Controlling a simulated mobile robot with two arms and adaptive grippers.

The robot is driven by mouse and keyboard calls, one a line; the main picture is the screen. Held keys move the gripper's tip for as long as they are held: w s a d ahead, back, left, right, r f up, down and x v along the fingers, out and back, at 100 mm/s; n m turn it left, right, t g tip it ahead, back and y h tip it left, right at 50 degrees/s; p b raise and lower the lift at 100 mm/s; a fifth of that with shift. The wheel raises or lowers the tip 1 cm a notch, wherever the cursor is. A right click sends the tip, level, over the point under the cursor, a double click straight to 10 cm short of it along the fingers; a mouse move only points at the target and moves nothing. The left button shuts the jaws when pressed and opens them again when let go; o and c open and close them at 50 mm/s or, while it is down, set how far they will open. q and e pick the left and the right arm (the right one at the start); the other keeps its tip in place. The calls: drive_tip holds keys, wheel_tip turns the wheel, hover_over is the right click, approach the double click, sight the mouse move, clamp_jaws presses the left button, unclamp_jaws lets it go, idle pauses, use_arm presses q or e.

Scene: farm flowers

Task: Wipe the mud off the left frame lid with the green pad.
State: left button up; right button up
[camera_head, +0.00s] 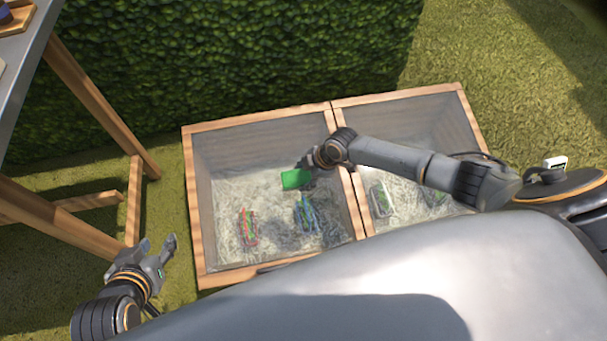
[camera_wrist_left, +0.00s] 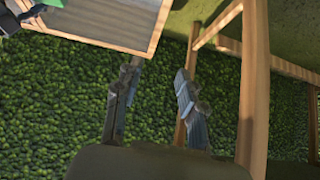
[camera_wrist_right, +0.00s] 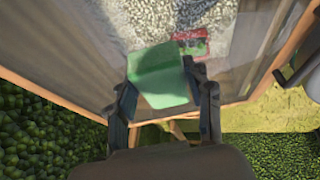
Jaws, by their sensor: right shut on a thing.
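The left frame lid (camera_head: 228,165) is a clear pane in a wooden border over the left half of the cold frame. The pane looks hazy, and I cannot make out a distinct mud patch. My right gripper (camera_head: 303,170) is shut on the green pad (camera_head: 293,180), over the upper middle of the left lid. In the right wrist view the pad (camera_wrist_right: 160,75) sits between both fingers; whether it touches the pane I cannot tell. My left gripper (camera_head: 160,255) is open and empty, left of the frame's lower left corner; its spread fingers show in the left wrist view (camera_wrist_left: 155,105).
The right lid (camera_head: 405,125) adjoins the left one, under my right arm. Trays with red (camera_head: 249,229) and blue (camera_head: 307,214) items lie beneath the left pane. A hedge (camera_head: 230,60) stands behind; a wooden-legged table (camera_head: 95,95) stands at left. Grass is open at upper right.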

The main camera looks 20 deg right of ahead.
use_arm(q)
drive_tip(key=s+a+f+g+p, duration=0.1)
drive_tip(key=s+a+f+g, duration=0.1)
drive_tip(key=s, duration=0.4)
drive_tip(key=shift+f+g+y, duration=0.3)
drive_tip(key=shift+g+y, duration=0.1)
drive_tip(key=shift+g, duration=0.3)
use_arm(e)
drive_tip(key=shift+s+r, duration=0.15)
drive_tip(key=shift+r, duration=0.5)
use_arm(q)
drive_tip(key=shift+s, duration=0.1)
use_arm(e)
drive_tip(key=r+p, duration=0.2)
drive_tip(key=p, duration=0.1)
drive_tip(key=shift+s+r, duration=0.2)
drive_tip(key=shift+r, duration=0.1)
drive_tip(key=shift+s+r, duration=0.1)
drive_tip(key=shift+r, duration=0.15)
use_arm(q)
drive_tip(key=shift+s+a+f+g, duration=0.15)
drive_tip(key=shift+s+a+g, duration=0.05)
drive_tip(key=shift+s+g, duration=0.25)
drive_tip(key=shift+s+a+f+g, duration=0.1)
drive_tip(key=shift+s+a+g, duration=0.05)
drive_tip(key=shift+s+g, duration=0.3)
use_arm(e)
drive_tip(key=shift+a, duration=0.1)
